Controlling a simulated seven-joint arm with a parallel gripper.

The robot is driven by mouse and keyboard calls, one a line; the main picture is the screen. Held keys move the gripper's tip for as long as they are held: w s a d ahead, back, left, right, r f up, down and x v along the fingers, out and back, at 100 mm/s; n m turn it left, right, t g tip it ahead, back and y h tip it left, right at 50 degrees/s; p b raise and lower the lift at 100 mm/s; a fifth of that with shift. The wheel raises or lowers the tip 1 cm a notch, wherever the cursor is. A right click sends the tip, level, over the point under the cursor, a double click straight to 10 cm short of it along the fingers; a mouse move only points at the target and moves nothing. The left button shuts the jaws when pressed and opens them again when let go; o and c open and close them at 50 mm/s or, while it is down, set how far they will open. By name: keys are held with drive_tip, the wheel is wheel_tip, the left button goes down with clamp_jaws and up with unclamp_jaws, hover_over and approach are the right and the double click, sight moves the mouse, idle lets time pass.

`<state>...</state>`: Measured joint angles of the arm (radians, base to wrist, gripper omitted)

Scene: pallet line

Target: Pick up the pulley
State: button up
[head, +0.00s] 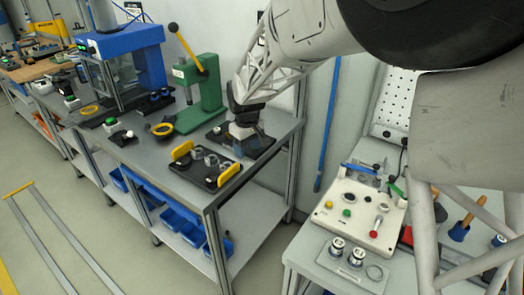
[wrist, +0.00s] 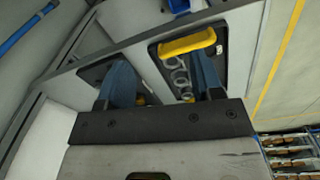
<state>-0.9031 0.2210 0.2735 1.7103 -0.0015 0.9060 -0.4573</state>
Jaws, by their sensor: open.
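A black tray (head: 192,178) with yellow handles stands on the grey bench and holds several grey metal round parts (head: 210,160). I cannot tell for sure which part is the pulley. My gripper (head: 248,146) points down over a second dark tray (head: 215,137), behind and right of the handled tray, and hides what may lie under it. In the wrist view my gripper (wrist: 163,80) has its two blue fingers wide apart with nothing seen held. The grey ring parts (wrist: 178,72) show beside the right finger, below a yellow handle (wrist: 187,42).
A blue machine (head: 130,60) is farther back. A cream control box (head: 358,212) sits on the right-hand bench.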

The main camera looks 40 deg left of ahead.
sight(212, 177)
drive_tip(key=s+a+f, duration=0.2)
drive_tip(key=a, duration=0.2)
drive_tip(key=s+a+f+n, duration=0.1)
drive_tip(key=s+a+f, duration=0.1)
drive_tip(key=a, duration=0.2)
drive_tip(key=s+a+f+n, duration=0.1)
drive_tip(key=s+a+f, duration=0.1)
drive_tip(key=a, duration=0.2)
drive_tip(key=shift+f, duration=0.35)
drive_tip(key=shift+f, duration=0.1)
drive_tip(key=shift+f, duration=1.2)
drive_tip(key=shift+f, duration=0.1)
drive_tip(key=shift+f, duration=2.5)
drive_tip(key=shift+c, duration=0.2)
drive_tip(key=c, duration=0.6)
